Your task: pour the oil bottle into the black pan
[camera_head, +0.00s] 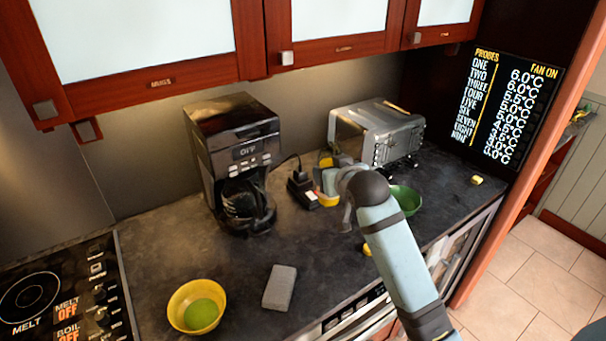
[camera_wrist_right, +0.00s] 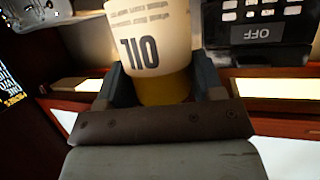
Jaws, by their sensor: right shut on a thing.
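The oil bottle (camera_wrist_right: 150,40) is pale with dark OIL lettering and a yellow part (camera_wrist_right: 165,88) between the fingers. My right gripper (camera_wrist_right: 165,90) is shut on it. In the head view my right gripper (camera_head: 330,182) is over the counter, between the coffee maker and the toaster oven, and my own wrist hides much of the bottle. The wrist picture is inverted, with cabinets at its bottom, so the bottle looks roughly upright. No black pan can be made out in either view. My left gripper is out of view.
A black coffee maker (camera_head: 236,150) stands left of my gripper, and a silver toaster oven (camera_head: 380,130) behind it. A green bowl (camera_head: 408,200), a yellow bowl (camera_head: 186,298) and a grey block (camera_head: 279,287) are on the counter. The stove (camera_head: 60,295) is at left; cabinets (camera_head: 150,85) hang above.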

